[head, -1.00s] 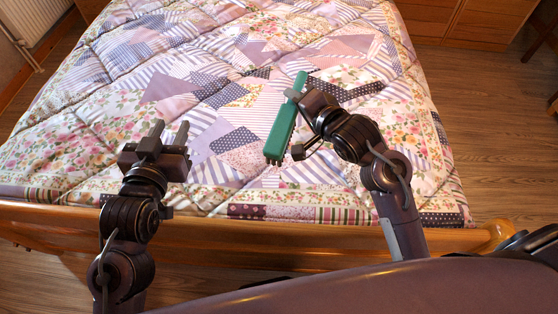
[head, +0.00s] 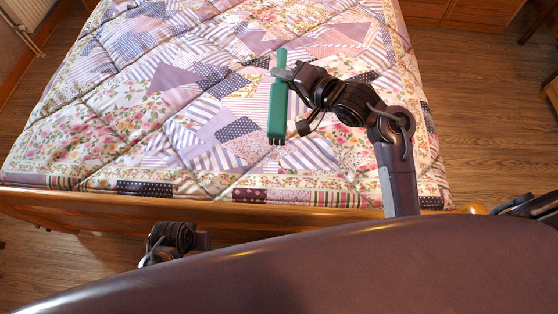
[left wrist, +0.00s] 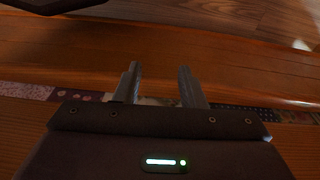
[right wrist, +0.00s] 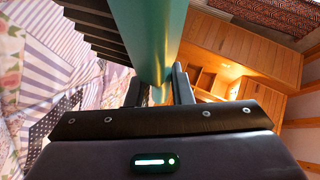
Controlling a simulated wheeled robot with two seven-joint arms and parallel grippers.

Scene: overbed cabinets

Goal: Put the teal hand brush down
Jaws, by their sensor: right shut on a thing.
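The teal hand brush (head: 277,112) is held up over the quilt in the head view, its long axis running away from me and its dark bristles showing at the near end. My right gripper (head: 284,74) is shut on it near its far, narrower end. In the right wrist view the brush (right wrist: 150,35) rises from between the fingers, bristles to the left. My left gripper is open and empty in the left wrist view (left wrist: 158,72), its fingers apart in front of the wooden footboard. Its fingers are hidden in the head view.
The bed's patchwork quilt (head: 130,125) fills the middle, with wide bare room left of the brush. The wooden footboard (head: 110,206) runs along the near edge. Wooden cabinets (head: 468,15) stand at the back right. Wood floor (head: 480,100) lies right of the bed.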

